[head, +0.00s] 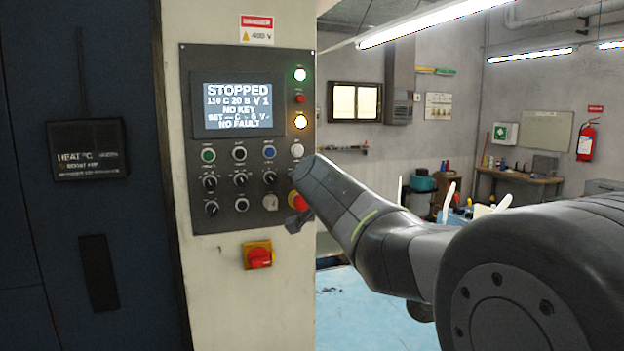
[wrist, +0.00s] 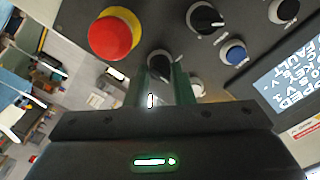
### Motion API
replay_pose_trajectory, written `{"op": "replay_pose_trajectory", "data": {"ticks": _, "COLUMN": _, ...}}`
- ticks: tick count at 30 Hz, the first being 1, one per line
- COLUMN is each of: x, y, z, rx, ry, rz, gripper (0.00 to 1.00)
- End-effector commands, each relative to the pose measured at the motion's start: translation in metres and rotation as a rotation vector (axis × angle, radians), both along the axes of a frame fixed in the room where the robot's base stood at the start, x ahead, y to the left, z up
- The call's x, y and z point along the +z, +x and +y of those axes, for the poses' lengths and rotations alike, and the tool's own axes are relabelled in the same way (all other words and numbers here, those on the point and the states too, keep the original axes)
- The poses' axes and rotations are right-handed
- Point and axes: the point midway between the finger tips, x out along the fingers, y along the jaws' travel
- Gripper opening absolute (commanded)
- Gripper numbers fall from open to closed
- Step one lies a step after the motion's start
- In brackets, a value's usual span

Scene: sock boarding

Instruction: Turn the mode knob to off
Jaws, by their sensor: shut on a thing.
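A dark control panel (head: 226,222) with rows of buttons and knobs is fixed to a pale machine column. In the wrist view, a black knob (wrist: 160,66) sits between the two greenish fingers of my gripper (wrist: 161,84), which is shut on it. This knob is above the red emergency stop and below the white button, in the rightmost column. In the head view my gripper (head: 295,184) covers most of this knob. Its label is hidden, so I cannot read its name or setting.
The red mushroom button (wrist: 111,38) on its yellow ring is close beside my gripper. Other knobs (head: 240,180) and a blue button (wrist: 235,54) are nearby. The screen (head: 237,122) reads STOPPED, NO KEY and NO FAULT. A red-yellow switch (head: 259,256) is below the panel.

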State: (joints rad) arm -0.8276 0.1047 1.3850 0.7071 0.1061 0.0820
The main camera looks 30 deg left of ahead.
Motion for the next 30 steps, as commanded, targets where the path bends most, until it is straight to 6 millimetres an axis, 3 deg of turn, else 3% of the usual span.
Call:
{"op": "replay_pose_trajectory", "data": {"ticks": 1, "x": -0.001, "y": 0.000, "z": 0.000, "rx": 0.001, "ry": -0.002, "rz": 0.001, "gripper": 0.25}}
{"op": "replay_pose_trajectory", "data": {"ticks": 4, "x": -0.001, "y": 0.000, "z": 0.000, "rx": 0.001, "ry": -0.002, "rz": 0.001, "gripper": 0.43}}
{"op": "replay_pose_trajectory", "data": {"ticks": 16, "x": 0.000, "y": -0.004, "z": -0.005, "rx": 0.000, "ry": -0.001, "rz": -0.001, "gripper": 0.43}}
{"op": "replay_pose_trajectory", "data": {"ticks": 30, "x": 0.000, "y": -0.054, "z": -0.068, "rx": 0.000, "ry": 0.000, "rz": -0.002, "gripper": 0.43}}
